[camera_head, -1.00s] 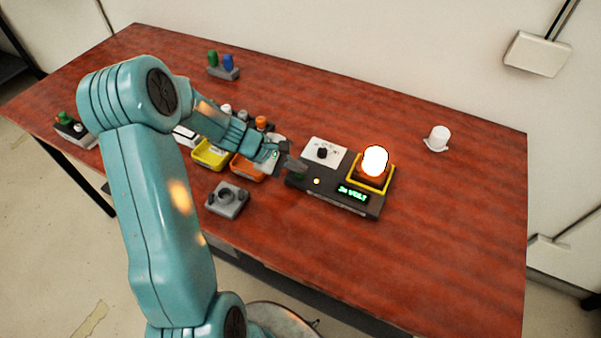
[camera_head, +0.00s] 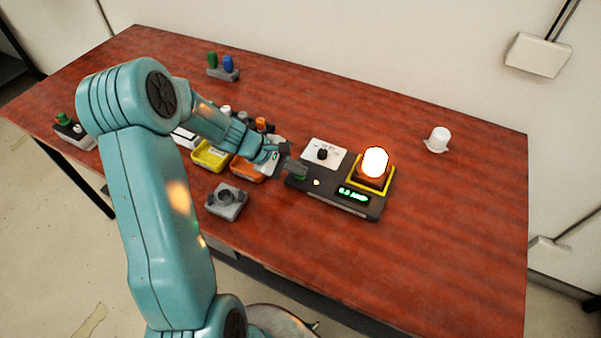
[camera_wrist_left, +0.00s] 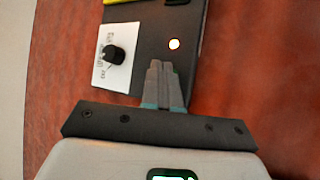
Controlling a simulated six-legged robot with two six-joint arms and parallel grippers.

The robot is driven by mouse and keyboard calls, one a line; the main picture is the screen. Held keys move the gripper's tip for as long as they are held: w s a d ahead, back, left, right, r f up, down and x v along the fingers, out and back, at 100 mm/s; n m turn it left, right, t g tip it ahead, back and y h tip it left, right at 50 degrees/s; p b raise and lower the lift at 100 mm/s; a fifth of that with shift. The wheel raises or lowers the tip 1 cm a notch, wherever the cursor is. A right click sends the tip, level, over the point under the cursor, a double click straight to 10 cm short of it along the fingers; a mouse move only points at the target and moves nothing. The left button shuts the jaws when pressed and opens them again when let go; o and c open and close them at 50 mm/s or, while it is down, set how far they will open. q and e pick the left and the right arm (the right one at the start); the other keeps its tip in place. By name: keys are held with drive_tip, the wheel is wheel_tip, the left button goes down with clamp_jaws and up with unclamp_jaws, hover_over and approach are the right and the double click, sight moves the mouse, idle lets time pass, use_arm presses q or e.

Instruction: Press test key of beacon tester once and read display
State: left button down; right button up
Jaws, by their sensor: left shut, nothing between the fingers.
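The beacon tester (camera_head: 335,203) is a dark box on the table with a white dial plate and black knob (camera_head: 322,154), a small lit lamp (camera_head: 316,183) and a green display (camera_head: 353,194). The display seems to show a number and letters like "AMP", too small to read surely. A beacon (camera_head: 375,162) glows white in its yellow-framed seat.
A grey socket block (camera_head: 227,201) stands in front, left of the tester. A yellow tray (camera_head: 210,155) and an orange tray (camera_head: 247,168) lie behind my arm. A white cup-like piece (camera_head: 438,139) stands at the back right. The right side of the table is clear.

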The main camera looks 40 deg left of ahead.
sight(297, 176)
use_arm(q)
drive_tip(key=shift+r+p, duration=0.3)
drive_tip(key=shift+r, duration=0.4)
wheel_tip(297, 176, up, 5)
drive_tip(key=p, duration=0.3)
drive_tip(key=shift+p, duration=0.4)
idle(0.4)
